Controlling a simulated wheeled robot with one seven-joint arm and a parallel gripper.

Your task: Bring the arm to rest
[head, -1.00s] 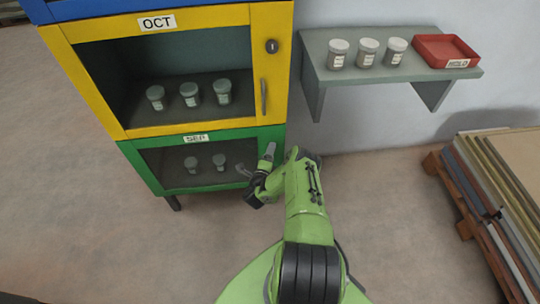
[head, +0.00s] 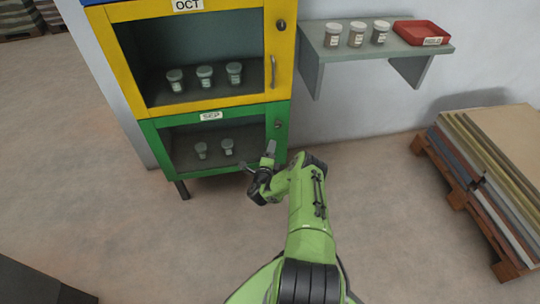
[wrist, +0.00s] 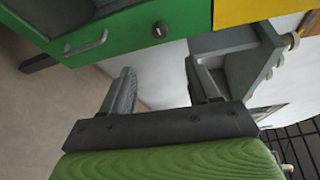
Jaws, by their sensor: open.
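My gripper (head: 259,164) is at the end of my green arm, in front of the lower right of the green SEP cabinet (head: 155,146). Its jaws are open and nothing is between them. In the wrist view my gripper (wrist: 165,85) shows two grey fingers spread apart, with pale wall and floor beyond. The green cabinet front (wrist: 140,25), with its handle and lock, lies past the fingertips in that view. The arm is bent, with the gripper held above the floor.
The yellow OCT cabinet (head: 194,106) sits above the green one, both with jars inside. A wall shelf (head: 400,62) holds several jars and a red tray (head: 421,33). A pallet of stacked boards (head: 490,150) stands at right. The floor between is clear.

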